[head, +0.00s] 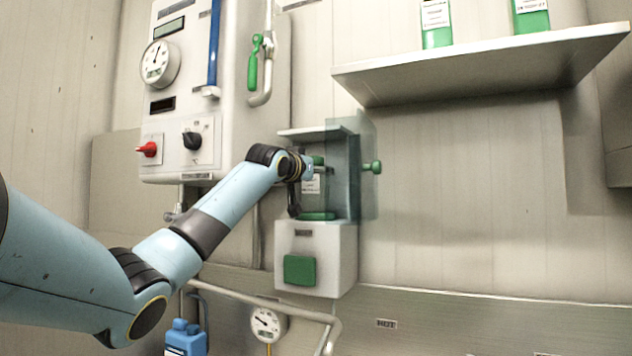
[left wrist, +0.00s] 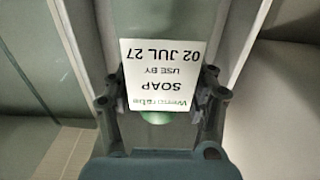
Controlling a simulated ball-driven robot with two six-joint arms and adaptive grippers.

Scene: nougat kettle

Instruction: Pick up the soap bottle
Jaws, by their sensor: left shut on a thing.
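The soap bottle (head: 311,184) stands upright inside a wall dispenser (head: 338,260), with a green top, a pale label and green near its base. In the left wrist view the bottle's label (left wrist: 158,75) reads SOAP, upside down, with a use-by date. My left gripper (left wrist: 160,100) is shut on the bottle, one finger at each side of the label. In the head view my left gripper (head: 300,188) reaches into the dispenser's bay from the left and covers part of the bottle. My right gripper is in neither view.
A clear door (head: 365,190) with a green knob (head: 372,167) is at the bay's right side. A roof plate (head: 316,132) is above. A shelf (head: 480,66) holds two green-based bottles. A control box (head: 225,60) and a blue bottle (head: 186,338) are left.

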